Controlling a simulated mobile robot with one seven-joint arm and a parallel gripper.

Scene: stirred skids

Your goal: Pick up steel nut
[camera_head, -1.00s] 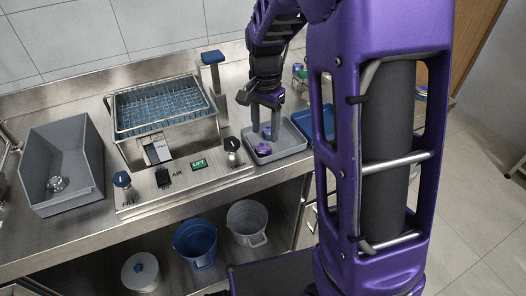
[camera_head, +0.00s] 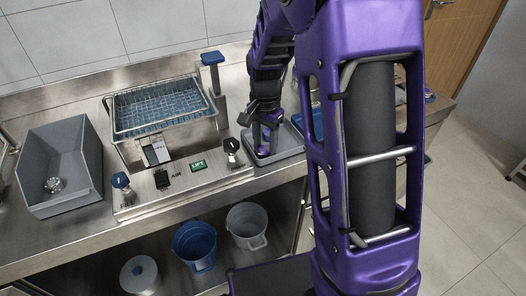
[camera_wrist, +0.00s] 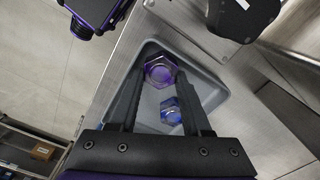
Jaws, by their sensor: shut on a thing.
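A hexagonal steel nut (camera_wrist: 161,70) with a purple tint sits between my fingertips in the wrist view. My gripper (camera_wrist: 160,74) is shut on it, one finger on each side. It is low inside a small grey tray (camera_wrist: 205,88). A second, bluish hex piece (camera_wrist: 171,110) shows in the same tray, between the fingers but closer to the palm in the picture. In the head view my gripper (camera_head: 265,145) reaches down into the grey tray (camera_head: 286,156), and the nut there is mostly hidden by the fingers.
A wire basket over a blue-lined tank (camera_head: 160,108) stands left of the tray, with a control panel (camera_head: 185,178) in front. A large grey bin (camera_head: 70,190) holding a metal part is at far left. A blue tray (camera_head: 318,122) lies right of the grey tray, partly hidden by my arm.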

